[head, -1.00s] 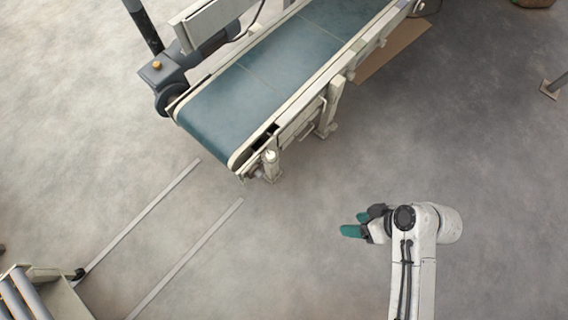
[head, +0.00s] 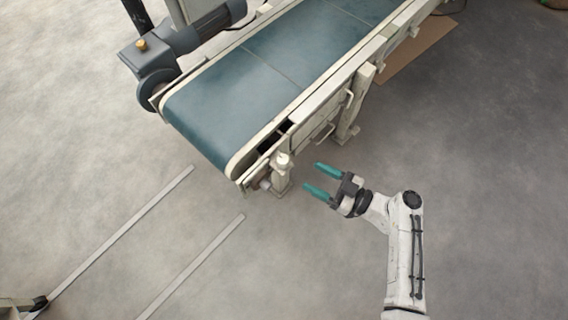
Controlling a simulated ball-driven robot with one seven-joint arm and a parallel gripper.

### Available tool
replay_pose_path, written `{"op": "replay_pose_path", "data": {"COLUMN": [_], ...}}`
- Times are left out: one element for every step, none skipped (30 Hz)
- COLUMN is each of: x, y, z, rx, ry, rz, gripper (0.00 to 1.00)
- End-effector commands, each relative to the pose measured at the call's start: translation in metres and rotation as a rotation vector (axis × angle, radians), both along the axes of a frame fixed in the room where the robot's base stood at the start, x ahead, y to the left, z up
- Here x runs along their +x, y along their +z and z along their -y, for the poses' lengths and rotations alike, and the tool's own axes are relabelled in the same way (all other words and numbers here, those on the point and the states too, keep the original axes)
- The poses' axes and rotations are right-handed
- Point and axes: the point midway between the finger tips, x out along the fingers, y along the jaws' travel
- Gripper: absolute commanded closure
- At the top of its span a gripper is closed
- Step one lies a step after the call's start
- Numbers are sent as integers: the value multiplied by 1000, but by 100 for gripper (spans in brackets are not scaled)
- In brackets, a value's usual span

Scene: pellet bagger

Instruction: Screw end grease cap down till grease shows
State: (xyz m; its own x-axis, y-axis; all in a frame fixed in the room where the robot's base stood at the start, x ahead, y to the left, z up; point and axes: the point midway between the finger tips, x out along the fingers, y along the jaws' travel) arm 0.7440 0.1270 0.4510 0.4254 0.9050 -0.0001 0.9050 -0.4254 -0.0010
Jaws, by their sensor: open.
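The end of the conveyor (head: 235,95) with its blue-green belt fills the upper middle of the head view. At its near right corner stands a small pale upright fitting with a rounded top, which looks like the grease cap (head: 283,160). Whether grease shows there is too small to tell. My gripper (head: 316,178), with two green fingers, is open and empty. Its fingers point left toward the cap, a short gap to its right and not touching it.
A dark motor (head: 150,60) with a yellow knob sits at the belt's left end. A conveyor leg (head: 354,103) stands behind my gripper. Two pale floor strips (head: 130,232) run at lower left. The floor to the right is clear.

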Motion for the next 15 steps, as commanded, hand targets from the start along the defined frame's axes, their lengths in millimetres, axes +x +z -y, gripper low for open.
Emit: {"op": "replay_pose_path", "data": {"x": [2,3,5,7,9,12,14,17,20,22,24,28,30,32,34], "y": [0,0,1,1,1,1,1,1,0,0,0,1,1,0,0], "z": [-4,-7,-11,-15,-20,-27,-32,-37,-44,-49,-54,-61,-65,-69,-74], "rx": [1,1,1,1,1,1,1,1,1,1,1,1,1,1,0], "ry": [0,1,2,2,4,4,4,5,4,4,4,5,4,3,3], "rz": [4,4,4,4,4,4,4,3,3,3,3,3,3,2,1], "gripper": [40,40,40,40,40,40,40,40,40,40,40,40,40,40,40]}}
